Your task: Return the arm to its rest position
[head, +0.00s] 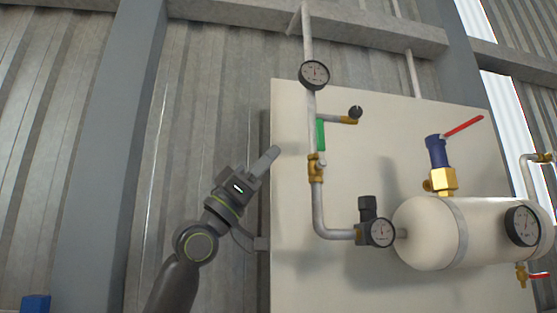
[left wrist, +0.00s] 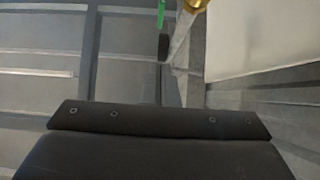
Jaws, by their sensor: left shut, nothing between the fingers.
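My left gripper (head: 271,155) is raised in front of the left edge of the pale panel, its fingers together and nothing between them. Its tip points up and right, towards the pipe, with a gap between them. My dark left arm comes up from the bottom of the head view. In the left wrist view, the dark gripper body (left wrist: 160,150) fills the lower part. My right gripper is in neither view.
A pale panel (head: 297,280) carries a grey pipe with a green-handled valve (head: 320,135), gauge (head: 314,74), regulator (head: 367,208) and white tank (head: 490,225). A red lever (head: 464,126) tops the blue valve. Left is corrugated wall and a post (head: 108,150).

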